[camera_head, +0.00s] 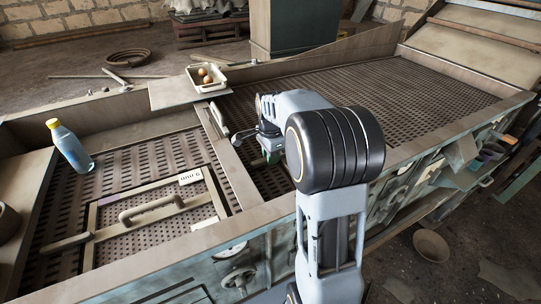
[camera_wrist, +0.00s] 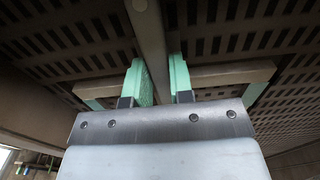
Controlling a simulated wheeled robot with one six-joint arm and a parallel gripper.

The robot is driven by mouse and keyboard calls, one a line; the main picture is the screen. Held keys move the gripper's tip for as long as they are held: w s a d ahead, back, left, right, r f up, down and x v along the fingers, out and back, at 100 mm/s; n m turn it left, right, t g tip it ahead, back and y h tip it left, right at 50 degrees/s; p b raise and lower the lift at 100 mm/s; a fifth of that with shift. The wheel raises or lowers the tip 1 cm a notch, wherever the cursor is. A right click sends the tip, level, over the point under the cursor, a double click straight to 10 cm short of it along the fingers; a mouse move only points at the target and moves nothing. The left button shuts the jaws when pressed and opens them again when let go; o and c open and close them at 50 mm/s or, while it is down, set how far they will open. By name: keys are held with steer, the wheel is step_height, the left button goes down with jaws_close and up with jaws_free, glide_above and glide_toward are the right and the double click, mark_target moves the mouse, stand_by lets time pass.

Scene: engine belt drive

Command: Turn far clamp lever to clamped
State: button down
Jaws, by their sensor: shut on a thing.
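My gripper (camera_wrist: 160,82) shows in the wrist view with its two green fingertips on either side of a narrow grey-brown bar, which I take to be the far clamp lever (camera_wrist: 151,38). The bar runs from the top of the picture down between the fingers. In the head view, my gripper (camera_head: 270,156) is low over the slatted bed, just right of the divider beam, partly hidden by my own arm. A pale lever piece (camera_head: 242,136) reaches toward it from the left. How far the lever is turned is hard to tell.
A framed panel with a handle (camera_head: 150,209) lies left of the divider beam (camera_head: 236,172). A bottle (camera_head: 70,146) stands at the left. A tray with brown round items (camera_head: 207,77) sits at the back. The right slatted bed (camera_head: 400,88) is clear.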

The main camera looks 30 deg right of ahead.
stand_by(0.5)
steer(key=c, duration=1)
jaws_free()
step_height(320, 180, up, 14)
steer(key=shift+f, duration=0.15)
